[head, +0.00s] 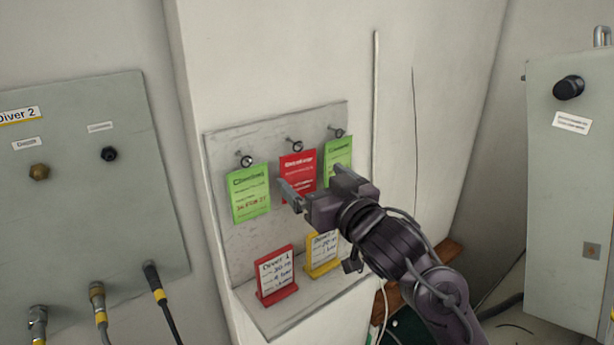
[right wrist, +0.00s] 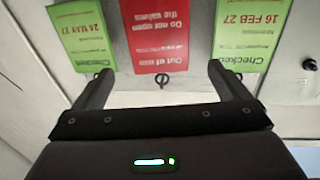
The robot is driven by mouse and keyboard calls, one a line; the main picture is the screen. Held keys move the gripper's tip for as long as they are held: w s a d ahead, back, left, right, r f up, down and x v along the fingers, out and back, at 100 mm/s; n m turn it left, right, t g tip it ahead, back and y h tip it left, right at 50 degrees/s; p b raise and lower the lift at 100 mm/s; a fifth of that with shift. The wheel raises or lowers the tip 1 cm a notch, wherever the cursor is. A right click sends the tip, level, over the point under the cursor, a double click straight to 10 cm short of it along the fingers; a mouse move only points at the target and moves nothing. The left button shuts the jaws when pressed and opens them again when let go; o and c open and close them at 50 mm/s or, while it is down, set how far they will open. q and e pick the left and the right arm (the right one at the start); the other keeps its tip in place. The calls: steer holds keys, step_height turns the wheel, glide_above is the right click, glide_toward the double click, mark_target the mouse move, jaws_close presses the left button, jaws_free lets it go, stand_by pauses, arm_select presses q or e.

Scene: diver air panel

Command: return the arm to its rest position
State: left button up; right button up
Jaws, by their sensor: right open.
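My right gripper (head: 311,184) is raised in front of the tag board, its arm coming in from the lower right. Its two fingers are spread, and in the right wrist view the gap between them (right wrist: 161,72) holds nothing. A red "Out of use" tag (right wrist: 158,35) hangs beyond the gap, and it also shows in the head view (head: 297,168), partly covered by the gripper. Green "Checked" tags hang on either side, one at left (head: 249,193) and one at right (head: 338,155). My left gripper is not in view.
The grey board (head: 225,150) has hooks and a lower ledge holding a red card stand (head: 276,276) and a yellow one (head: 322,255), partly behind my arm. A Diver 2 panel (head: 80,200) with hoses is at left. A grey cabinet (head: 570,200) stands at right.

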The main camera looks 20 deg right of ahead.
steer(key=shift+v, duration=1.4)
steer(key=s+d+f+m+g+h, duration=0.15)
steer(key=s+f+g, duration=0.25)
steer(key=f, duration=0.6)
steer(key=s+f+g+h, duration=0.2)
steer(key=s+f+g, duration=0.1)
steer(key=f, duration=0.8)
steer(key=s+f+n+g, duration=0.1)
steer(key=s+f+g, duration=0.7)
steer(key=s+f, duration=0.85)
steer(key=f, duration=2.6)
steer(key=s+d+f+g, duration=0.1)
steer(key=s+d+f, duration=0.2)
steer(key=s+f, duration=1.4)
steer(key=s, duration=0.2)
steer(key=shift+s+g, duration=0.3)
steer(key=shift+g, duration=0.1)
